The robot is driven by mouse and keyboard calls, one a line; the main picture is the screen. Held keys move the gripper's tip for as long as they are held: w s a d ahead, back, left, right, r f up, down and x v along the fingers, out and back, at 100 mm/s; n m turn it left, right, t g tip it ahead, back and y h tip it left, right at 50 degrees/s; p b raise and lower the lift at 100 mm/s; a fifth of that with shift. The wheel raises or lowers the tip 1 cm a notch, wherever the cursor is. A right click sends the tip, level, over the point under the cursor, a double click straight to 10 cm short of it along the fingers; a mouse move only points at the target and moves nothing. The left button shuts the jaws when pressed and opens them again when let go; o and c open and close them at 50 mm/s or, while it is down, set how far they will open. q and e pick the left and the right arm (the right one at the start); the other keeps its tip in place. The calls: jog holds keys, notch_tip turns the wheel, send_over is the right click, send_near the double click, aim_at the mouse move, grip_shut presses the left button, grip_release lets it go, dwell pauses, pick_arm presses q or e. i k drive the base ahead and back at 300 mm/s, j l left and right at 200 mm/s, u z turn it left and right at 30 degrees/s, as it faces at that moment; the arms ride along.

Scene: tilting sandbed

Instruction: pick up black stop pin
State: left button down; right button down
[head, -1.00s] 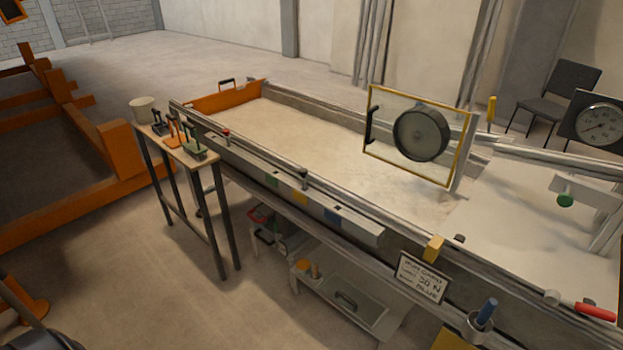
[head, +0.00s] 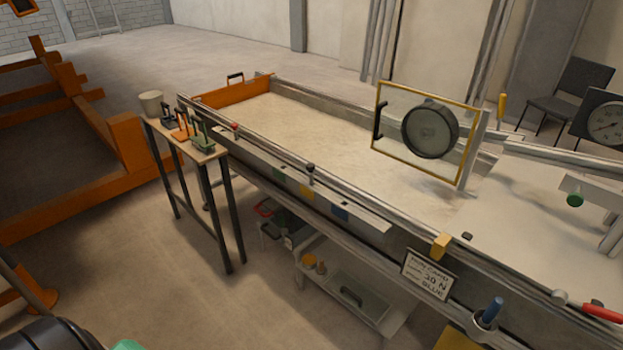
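A small pin with a black knob (head: 310,170), which looks like the black stop pin, stands upright on the near side rail of the sandbed (head: 270,135). It is beside the strip with yellow and blue squares. A similar pin with a red knob (head: 235,127) is farther left along the same rail. A small dark knob (head: 467,236) sits farther right, near the yellow block; I cannot tell what it is. Neither of my grippers is in view.
A narrow table (head: 185,145) with a pot and several handled tools stands at the left end. A framed clear panel with a round dark disc (head: 430,129) rises over the bed. A card (head: 428,274) hangs in front.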

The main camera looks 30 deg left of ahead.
aim_at(310, 167)
jog(key=i+u, duration=0.15)
jog(key=u, duration=0.3)
jog(key=i+u, duration=0.2)
jog(key=u, duration=0.25)
